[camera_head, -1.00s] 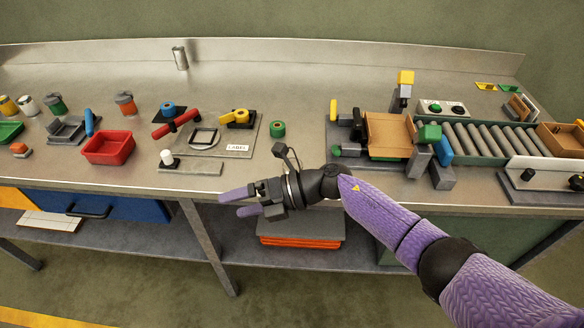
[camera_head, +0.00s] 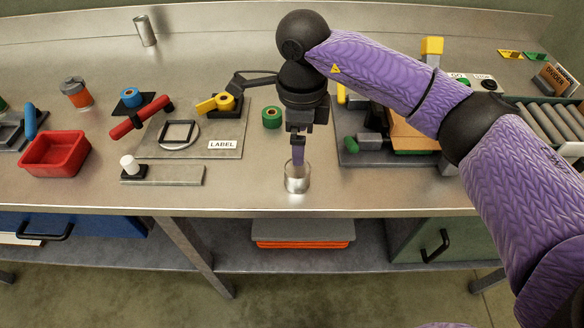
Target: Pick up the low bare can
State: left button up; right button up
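The low bare can (camera_head: 297,184) is a short, shiny, unlabelled metal can standing upright near the front edge of the bench. A taller bare can (camera_head: 145,31) stands far back at the left. My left gripper is not in view.
A green tape roll (camera_head: 272,117) stands just behind the can, left of my gripper. The label plate (camera_head: 222,144) and a red bin (camera_head: 54,153) lie to the left. Bare bench surrounds the can.

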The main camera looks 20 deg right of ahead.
aim_at(297, 168)
jog(key=f, duration=0.3)
jog(key=f+b, duration=0.1)
jog(key=f, duration=0.2)
jog(key=s+f, duration=0.1)
jog(key=f, duration=0.2)
jog(key=shift+a+f+b, duration=0.2)
jog(key=shift+a+b, duration=0.1)
jog(key=shift+b, duration=0.05)
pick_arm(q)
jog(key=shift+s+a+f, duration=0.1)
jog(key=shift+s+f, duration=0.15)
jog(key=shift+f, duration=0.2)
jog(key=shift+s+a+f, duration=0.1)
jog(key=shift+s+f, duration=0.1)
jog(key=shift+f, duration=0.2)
pick_arm(e)
jog(key=shift+r, duration=0.1)
jog(key=c, duration=1.3)
